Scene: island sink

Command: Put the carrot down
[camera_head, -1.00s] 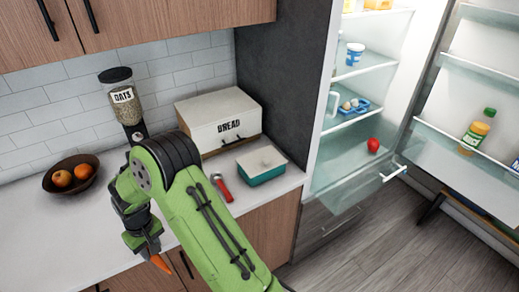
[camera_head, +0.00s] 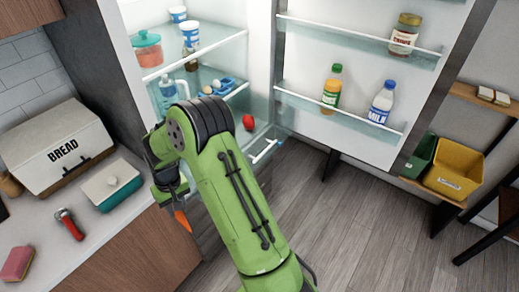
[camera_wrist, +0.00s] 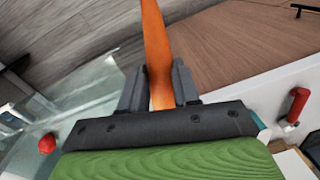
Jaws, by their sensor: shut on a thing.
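The orange carrot (camera_head: 183,219) hangs point down from my gripper (camera_head: 175,200) in the head view, in front of the counter's right end and the open fridge. In the wrist view my gripper (camera_wrist: 160,88) is shut on the carrot (camera_wrist: 154,40), with one dark finger on each side of it. The carrot is clear of any surface. My green arm hides part of the fridge's lower inside.
The open fridge has shelves (camera_head: 205,50) with tubs, a jug and eggs, and a red item (camera_head: 248,122) low down. Its door (camera_head: 350,115) holds bottles. On the counter (camera_head: 50,225) are a bread box (camera_head: 55,145), a teal-based dish (camera_head: 112,185), a red-handled tool (camera_head: 69,224) and a sponge (camera_head: 17,263).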

